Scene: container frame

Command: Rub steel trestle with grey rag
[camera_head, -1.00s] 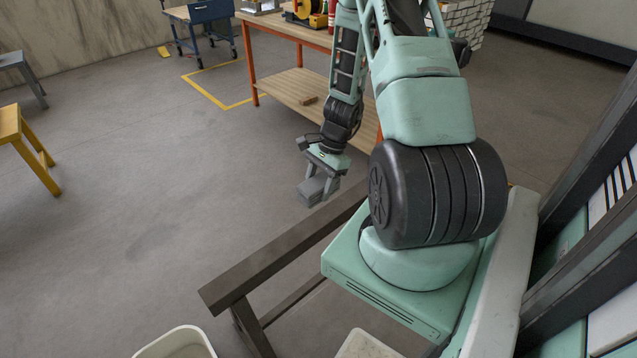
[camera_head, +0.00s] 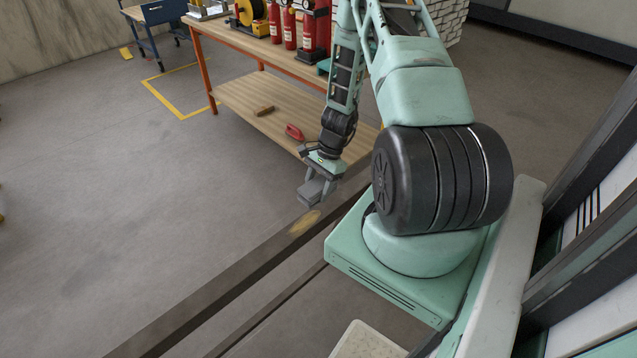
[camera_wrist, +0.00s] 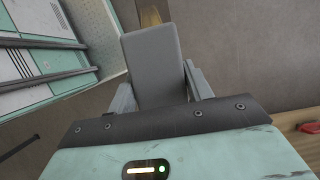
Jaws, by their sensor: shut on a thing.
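The steel trestle (camera_head: 232,278) is a long dark beam running from the lower left up to beneath my arm in the head view. A yellowish stain (camera_head: 304,222) lies on its top face. My gripper (camera_head: 316,191) is close to the beam, just above and beyond the stain in the picture. It is shut on the grey rag (camera_wrist: 152,65), which looks like a folded grey block between the fingers in the wrist view. I cannot tell whether the rag touches the beam. My arm hides the beam's far end.
A wooden workbench (camera_head: 238,38) with orange legs stands behind, with red fire extinguishers (camera_head: 290,28) on top. Its lower shelf (camera_head: 240,95) holds a wooden block and a red item. A pale bin (camera_head: 366,340) is at the bottom.

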